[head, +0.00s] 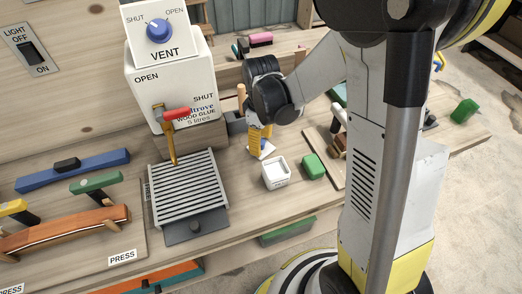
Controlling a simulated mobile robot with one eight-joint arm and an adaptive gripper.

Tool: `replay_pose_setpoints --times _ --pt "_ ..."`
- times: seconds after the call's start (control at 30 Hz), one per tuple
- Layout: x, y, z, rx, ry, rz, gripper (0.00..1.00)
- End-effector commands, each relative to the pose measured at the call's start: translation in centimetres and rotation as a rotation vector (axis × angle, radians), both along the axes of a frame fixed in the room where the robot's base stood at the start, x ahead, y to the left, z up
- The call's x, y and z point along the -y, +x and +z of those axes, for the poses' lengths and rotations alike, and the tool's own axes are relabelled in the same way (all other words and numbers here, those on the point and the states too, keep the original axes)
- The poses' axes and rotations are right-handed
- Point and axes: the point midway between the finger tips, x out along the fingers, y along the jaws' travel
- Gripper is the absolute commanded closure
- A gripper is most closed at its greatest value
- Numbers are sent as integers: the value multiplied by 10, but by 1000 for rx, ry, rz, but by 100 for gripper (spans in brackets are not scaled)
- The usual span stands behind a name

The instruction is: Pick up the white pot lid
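A small white pot (275,173) with dark markings on its front stands on the wooden bench, right of the slatted grate. A small pale flat piece (266,150) with a bit of blue lies just behind the pot, under my gripper; it may be the white lid, but it is too small and covered to be sure. My gripper (259,150), with yellow fingers, points down at this piece, close to the bench top. Its finger gap is not clear, and I cannot tell whether it touches or holds anything.
A green block (313,166) sits right of the pot. A white glue container (172,85) with a red-handled tap stands left of my gripper, above the slatted grate (187,188). A wooden board (322,142) with tools lies to the right. Bare bench lies in front of the pot.

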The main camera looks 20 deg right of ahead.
Motion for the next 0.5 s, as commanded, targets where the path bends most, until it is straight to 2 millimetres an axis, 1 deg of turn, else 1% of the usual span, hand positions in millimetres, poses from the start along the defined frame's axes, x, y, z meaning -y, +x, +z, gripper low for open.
replay_pose_setpoints --times 0.03,0.2,0.23,0.27,0.3,0.37,0.4,0.5 --pt "0 0 -4 0 0 0 51" --pt "0 0 -2 0 0 0 51" --pt "0 0 -2 0 0 0 55" --pt "0 0 -2 0 0 0 64" --pt "0 0 -2 0 0 0 77" --pt "0 0 -2 0 0 0 95" --pt "0 0 -2 0 0 0 97" --pt "0 0 -2 0 0 0 97"
